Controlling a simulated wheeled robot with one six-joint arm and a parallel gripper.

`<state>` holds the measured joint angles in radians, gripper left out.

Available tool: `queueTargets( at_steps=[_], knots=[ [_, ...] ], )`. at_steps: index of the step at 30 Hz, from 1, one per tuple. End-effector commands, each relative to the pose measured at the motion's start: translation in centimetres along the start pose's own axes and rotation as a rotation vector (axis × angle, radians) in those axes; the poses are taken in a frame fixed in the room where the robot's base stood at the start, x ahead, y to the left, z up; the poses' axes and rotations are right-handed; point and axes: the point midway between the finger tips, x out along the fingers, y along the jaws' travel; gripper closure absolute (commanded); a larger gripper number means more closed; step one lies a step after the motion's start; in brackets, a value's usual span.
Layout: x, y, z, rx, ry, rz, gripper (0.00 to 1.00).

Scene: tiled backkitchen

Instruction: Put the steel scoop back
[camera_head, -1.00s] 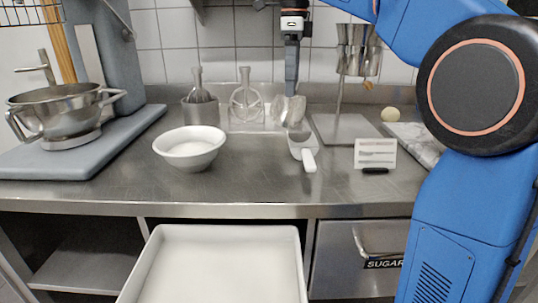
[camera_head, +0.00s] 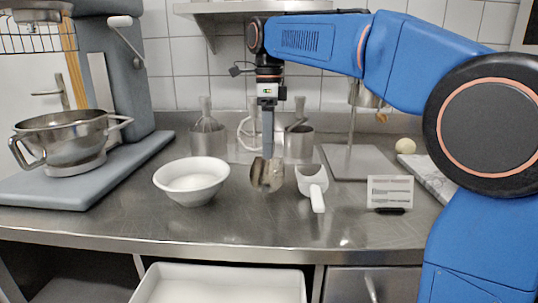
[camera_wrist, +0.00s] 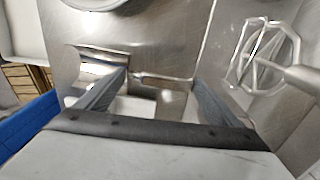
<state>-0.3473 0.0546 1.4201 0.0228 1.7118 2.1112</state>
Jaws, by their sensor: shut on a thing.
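My gripper (camera_head: 267,152) hangs over the counter, pointing down and shut on the steel scoop (camera_head: 266,176). The scoop's shiny bowl hangs below the fingers, between a white bowl and a white scoop. In the wrist view the two fingers (camera_wrist: 161,79) close in from both sides on a thin metal piece, part of the scoop. Whether the scoop's lower edge touches the counter I cannot tell.
The white bowl (camera_head: 191,180) stands left of the scoop, the white scoop (camera_head: 312,186) right. A card with utensil pictures (camera_head: 390,191) and a steel stand's base (camera_head: 357,162) are farther right. A mixer with a steel bowl (camera_head: 62,140) fills the left. The front counter is clear.

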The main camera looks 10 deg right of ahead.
Motion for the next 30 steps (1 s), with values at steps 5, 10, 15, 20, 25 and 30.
queueTargets(
  at_steps=[5, 10, 15, 20, 25, 30],
  knots=[
    [2.1, 0.0, -0.1, 0.000, 0.001, 0.002, 0.54],
    [3.8, -0.2, 0.0, 0.000, 0.000, 0.000, 0.54],
    [3.8, -0.2, 0.0, 0.000, 0.000, -0.001, 0.54],
    [4.0, -0.2, 0.0, 0.000, 0.000, 0.000, 0.54],
    [4.1, -0.2, 0.0, 0.000, 0.000, 0.000, 0.00],
    [4.0, -0.2, 0.0, 0.000, 0.000, 0.000, 0.00]
  ],
)
